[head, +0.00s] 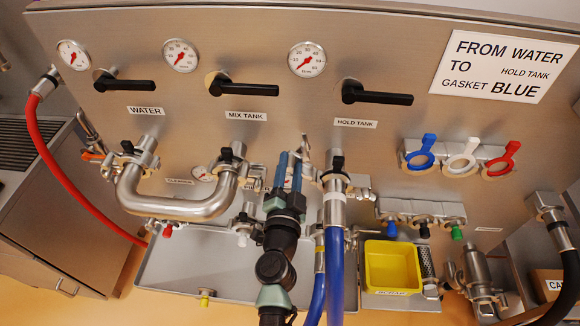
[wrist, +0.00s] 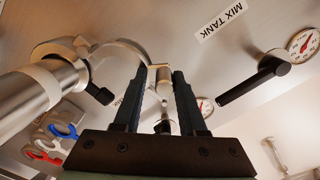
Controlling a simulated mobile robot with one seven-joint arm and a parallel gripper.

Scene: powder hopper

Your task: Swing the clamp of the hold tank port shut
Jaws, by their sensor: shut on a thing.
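The hold tank port (head: 335,165) is under the HOLD TANK label, with the metal end (head: 335,208) of a blue hose (head: 335,262) up against it. The hose end is at left in the wrist view (wrist: 40,92). The port's clamp (wrist: 122,47) has a curved half standing out from the joint towards my fingers, so it looks open. A black knob (wrist: 100,94) sits beside the joint. My gripper (head: 290,160) is just left of the port. In the wrist view my gripper (wrist: 160,80) is shut on a thin metal part of the clamp; the exact contact is partly hidden.
A steel U-pipe (head: 180,207) is left of my arm. Black valve handles (head: 376,93) stick out above. Blue, white and red rings (head: 460,155) hang at right. A yellow bin (head: 392,267) and a second blue hose (head: 318,285) are low beside my arm.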

